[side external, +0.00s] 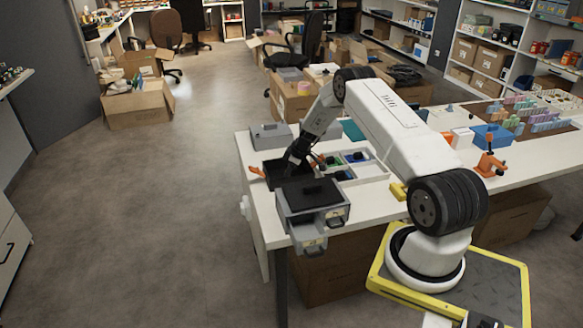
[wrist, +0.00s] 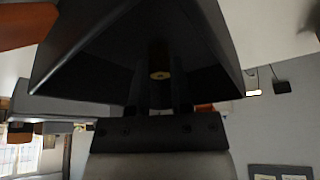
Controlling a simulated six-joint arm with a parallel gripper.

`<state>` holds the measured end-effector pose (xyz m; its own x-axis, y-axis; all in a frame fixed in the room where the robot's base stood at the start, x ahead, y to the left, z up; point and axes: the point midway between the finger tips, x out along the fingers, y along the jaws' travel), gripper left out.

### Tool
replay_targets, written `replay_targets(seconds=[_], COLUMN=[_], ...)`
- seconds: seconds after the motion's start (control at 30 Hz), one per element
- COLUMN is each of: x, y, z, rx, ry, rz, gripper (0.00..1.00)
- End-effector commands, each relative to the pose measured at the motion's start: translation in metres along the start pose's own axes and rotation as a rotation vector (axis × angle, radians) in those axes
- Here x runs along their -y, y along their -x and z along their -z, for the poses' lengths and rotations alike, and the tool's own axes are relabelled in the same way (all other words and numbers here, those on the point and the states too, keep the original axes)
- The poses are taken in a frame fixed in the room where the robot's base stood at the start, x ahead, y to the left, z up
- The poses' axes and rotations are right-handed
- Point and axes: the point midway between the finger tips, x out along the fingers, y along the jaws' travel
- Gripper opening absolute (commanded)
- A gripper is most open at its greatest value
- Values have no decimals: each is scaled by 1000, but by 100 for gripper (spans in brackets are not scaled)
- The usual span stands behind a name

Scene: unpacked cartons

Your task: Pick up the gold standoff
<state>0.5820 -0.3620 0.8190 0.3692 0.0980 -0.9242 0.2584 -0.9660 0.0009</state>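A small gold-coloured round end, which looks like the gold standoff (wrist: 160,75), shows between my finger tips in the wrist view. The rest of it is dark and hard to make out. It is inside a black bin (wrist: 95,62), whose walls surround it. The bin (side external: 277,180) also shows in the side view, at the table's left end, but the standoff is hidden there. My gripper (side external: 295,158) reaches down into the bin. In the wrist view its two dark fingers (wrist: 160,88) look apart, one either side of the gold end; contact cannot be told.
A grey drawer unit (side external: 300,203) with a pulled-out drawer stands right in front of the bin. A divided tray (side external: 372,170) lies to its right and a grey box (side external: 268,133) behind. A blue bin (side external: 490,137) and an orange tool (side external: 489,164) stand further right.

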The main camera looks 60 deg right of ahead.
Motion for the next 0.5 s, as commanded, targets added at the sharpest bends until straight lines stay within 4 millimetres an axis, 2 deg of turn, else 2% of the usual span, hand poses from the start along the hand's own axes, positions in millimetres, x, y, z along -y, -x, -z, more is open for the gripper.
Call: replay_targets(seconds=[0.5], x=[0], y=[3], z=[1], rx=[0], ry=[0], rz=[0], gripper=[0])
